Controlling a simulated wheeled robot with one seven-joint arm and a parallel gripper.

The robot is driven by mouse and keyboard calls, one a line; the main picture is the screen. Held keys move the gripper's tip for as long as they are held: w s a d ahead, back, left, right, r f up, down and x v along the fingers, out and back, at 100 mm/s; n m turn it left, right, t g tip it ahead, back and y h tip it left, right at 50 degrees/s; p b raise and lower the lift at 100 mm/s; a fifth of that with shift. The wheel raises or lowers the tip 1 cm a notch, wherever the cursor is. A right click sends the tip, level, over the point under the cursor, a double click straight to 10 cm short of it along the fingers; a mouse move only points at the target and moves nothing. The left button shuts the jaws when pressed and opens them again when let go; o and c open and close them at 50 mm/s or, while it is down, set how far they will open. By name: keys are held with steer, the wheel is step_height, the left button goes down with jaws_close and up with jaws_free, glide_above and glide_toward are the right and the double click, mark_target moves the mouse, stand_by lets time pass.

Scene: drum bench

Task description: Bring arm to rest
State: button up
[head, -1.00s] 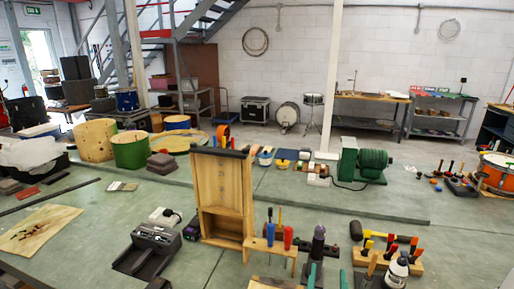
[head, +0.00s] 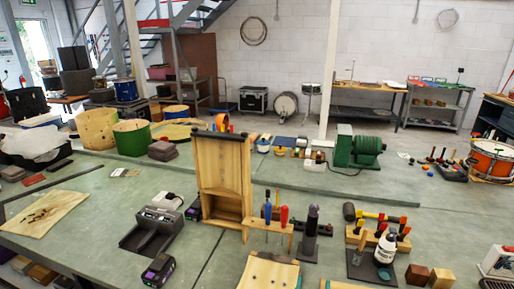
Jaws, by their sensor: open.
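My gripper and arm are not in view. The green-grey bench (head: 110,243) fills the lower part of the head view. An upright wooden cabinet (head: 224,170) stands near its middle. In front of it, a small wooden rack (head: 270,228) holds screwdrivers with blue and red handles. A dark upright tool (head: 311,222) stands to the right of the rack. A white bottle with a dark top (head: 386,247) stands on a dark mat farther right.
A black charger-like device (head: 152,229) and a battery-like block (head: 158,270) lie at the front left. A curved wooden piece (head: 268,272) lies at the front edge. Wooden blocks (head: 441,278) sit at the front right.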

steer(key=s+a+f+n+y, duration=0.1)
steer(key=s+a+f, duration=0.3)
steer(key=s+f, duration=0.3)
steer(key=s+a+f+y, duration=0.1)
steer(key=s+a+f, duration=0.4)
steer(key=s, duration=0.4)
steer(key=s+a+y, duration=0.1)
steer(key=s+a, duration=0.2)
steer(key=s, duration=0.6)
steer(key=s+a+f+n+g+y, duration=0.1)
steer(key=s+a, duration=0.1)
steer(key=s, duration=0.7)
steer(key=shift+a+n+g, duration=0.3)
steer(key=shift+a, duration=0.1)
steer(key=shift+s+f, duration=0.1)
